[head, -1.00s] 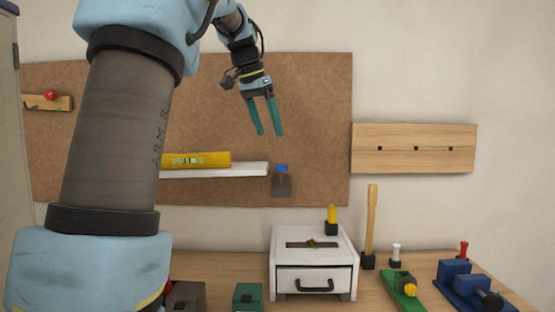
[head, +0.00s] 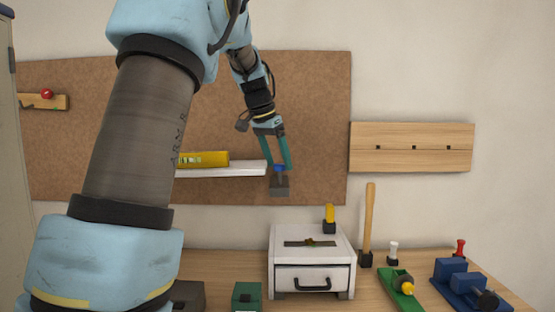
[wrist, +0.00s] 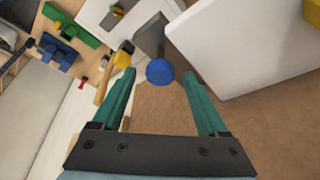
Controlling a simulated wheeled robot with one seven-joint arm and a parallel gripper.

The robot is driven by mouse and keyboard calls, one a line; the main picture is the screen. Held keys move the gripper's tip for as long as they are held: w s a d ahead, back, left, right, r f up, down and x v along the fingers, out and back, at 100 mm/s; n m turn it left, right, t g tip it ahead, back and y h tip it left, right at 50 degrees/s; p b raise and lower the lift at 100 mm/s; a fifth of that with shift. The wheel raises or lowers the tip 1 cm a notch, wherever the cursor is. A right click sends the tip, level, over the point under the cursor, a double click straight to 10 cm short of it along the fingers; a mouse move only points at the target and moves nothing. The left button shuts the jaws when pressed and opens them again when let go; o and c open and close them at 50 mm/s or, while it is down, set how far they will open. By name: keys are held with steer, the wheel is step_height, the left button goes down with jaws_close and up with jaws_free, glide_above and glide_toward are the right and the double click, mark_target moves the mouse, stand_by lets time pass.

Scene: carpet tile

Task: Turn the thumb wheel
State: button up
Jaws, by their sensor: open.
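The blue round thumb wheel (head: 279,168) sits on top of a grey mount (head: 279,186) on the brown board, right of the white shelf. In the wrist view the wheel (wrist: 160,72) shows as a blue disc at the end of the grey mount (wrist: 149,38). My gripper (head: 280,167) has its green fingers open and pointing down at the wheel. In the wrist view the wheel appears between the fingertips of my gripper (wrist: 159,73), with gaps on both sides. I cannot tell whether the tips reach past it. Nothing is held.
The white shelf (head: 220,170) with a yellow level (head: 204,159) is close left of the wheel. Below stand a white drawer box (head: 312,270), a wooden handle (head: 368,225), a green fixture (head: 401,290) and a blue vise (head: 465,283). The wall between wheel and wooden rail (head: 412,160) is clear.

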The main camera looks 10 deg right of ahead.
jaws_close()
stand_by(0.5)
steer(key=n, duration=0.2)
steer(key=n+t+y, duration=0.1)
steer(key=shift+s+d+n+p, duration=0.15)
steer(key=shift+n+p, duration=0.25)
steer(key=n+y, duration=0.1)
steer(key=n, duration=0.1)
steer(key=n+p, duration=0.1)
steer(key=n, duration=0.1)
steer(key=shift+d+r+n+t+y+p, duration=0.1)
steer(key=shift+d+n+t+y+p, duration=0.05)
steer(key=shift+n+t+y+p, duration=0.2)
steer(key=n+y+p, duration=0.1)
steer(key=n, duration=0.1)
steer(key=n+y, duration=0.1)
steer(key=n, duration=0.2)
steer(key=shift+d+p, duration=0.2)
steer(key=shift+p, duration=0.15)
steer(key=shift+d+n+y+p, duration=0.1)
steer(key=shift+n+y+p, duration=0.6)
steer(key=shift+n, duration=1.45)
steer(key=shift+f, duration=0.2)
